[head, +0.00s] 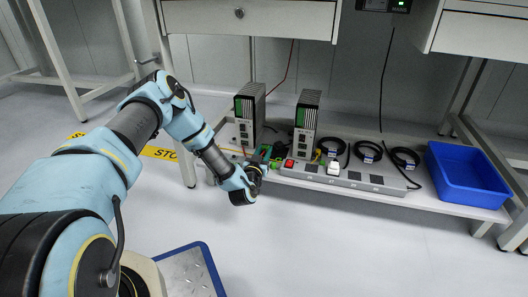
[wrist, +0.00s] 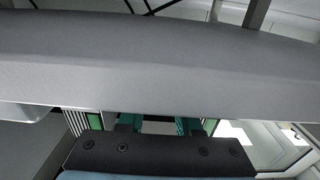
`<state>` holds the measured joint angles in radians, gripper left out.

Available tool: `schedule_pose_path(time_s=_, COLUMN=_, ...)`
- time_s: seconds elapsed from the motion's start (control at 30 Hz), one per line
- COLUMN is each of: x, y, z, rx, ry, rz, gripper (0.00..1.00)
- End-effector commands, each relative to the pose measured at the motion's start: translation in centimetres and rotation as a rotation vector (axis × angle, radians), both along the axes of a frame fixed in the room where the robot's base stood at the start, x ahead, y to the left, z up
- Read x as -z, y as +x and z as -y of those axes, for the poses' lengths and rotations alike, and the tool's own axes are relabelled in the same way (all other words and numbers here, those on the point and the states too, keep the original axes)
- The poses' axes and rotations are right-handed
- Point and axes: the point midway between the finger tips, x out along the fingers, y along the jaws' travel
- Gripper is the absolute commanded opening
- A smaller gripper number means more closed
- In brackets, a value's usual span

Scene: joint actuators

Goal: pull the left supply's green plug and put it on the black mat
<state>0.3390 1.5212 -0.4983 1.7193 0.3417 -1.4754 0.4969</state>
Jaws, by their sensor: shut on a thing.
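The left supply (head: 249,113), a grey and black box with a green stripe, stands upright on the low shelf beside a similar right supply (head: 307,116). My gripper (head: 263,158) is low in front of the left supply, at the left end of the power strip. It is shut on a small green piece (head: 265,150) that looks like the green plug. Whether the plug still sits in a socket is hidden. In the wrist view my gripper's fingers (wrist: 160,125) are partly hidden behind a wide grey surface. I cannot make out the black mat.
A blue bin (head: 465,175) stands at the right. Drawers (head: 250,18) overhang the shelf. The floor in front is clear.

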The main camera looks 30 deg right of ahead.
Motion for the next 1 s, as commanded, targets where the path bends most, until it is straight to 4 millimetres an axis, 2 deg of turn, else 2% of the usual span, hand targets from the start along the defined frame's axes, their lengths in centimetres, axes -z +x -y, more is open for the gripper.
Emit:
schedule_pose_path(time_s=0.23, x=0.1, y=0.0, z=0.0, rx=0.000, ry=-0.001, rz=0.001, gripper=0.00)
schedule_pose_path(time_s=0.27, x=0.1, y=0.0, z=0.0, rx=0.000, ry=-0.001, rz=0.001, gripper=0.37)
schedule_pose_path(time_s=0.53, x=0.1, y=0.0, z=0.0, rx=0.000, ry=-0.001, rz=0.001, gripper=0.67)
schedule_pose_path(time_s=0.83, x=0.1, y=-0.2, z=-0.1, rx=0.001, ry=0.000, rz=0.000, gripper=0.68)
schedule_pose_path(time_s=1.0, x=-0.1, y=-1.6, z=-1.4, rx=0.002, ry=0.003, rz=-0.003, gripper=0.68)
